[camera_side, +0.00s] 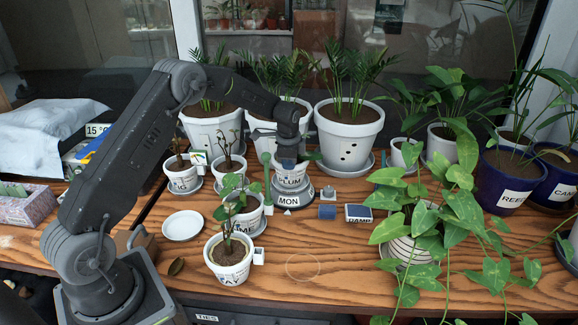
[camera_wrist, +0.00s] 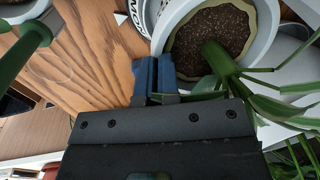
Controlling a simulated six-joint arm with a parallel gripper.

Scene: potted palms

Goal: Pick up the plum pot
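The plum pot (camera_side: 291,180) is a small white pot labelled PLUM, upright on a dark round stand marked MON (camera_side: 290,199) in the side view. In the wrist view the pot (camera_wrist: 176,17) shows its pale rim, dark soil and a green stem with long leaves. My gripper (camera_side: 289,163) reaches down to the pot's rim from above. In the wrist view its blue fingertips (camera_wrist: 157,76) are close together at the rim's near left edge, with the pot wall seemingly between them. The exact contact is partly hidden.
Small labelled pots crowd the left, including a front pot (camera_side: 229,263). A white saucer (camera_side: 183,225) lies left. A small blue block (camera_side: 327,212) and the DAMP box (camera_side: 358,213) lie right. Large white pots (camera_side: 347,140) stand behind. A trailing plant (camera_side: 425,215) fills the right.

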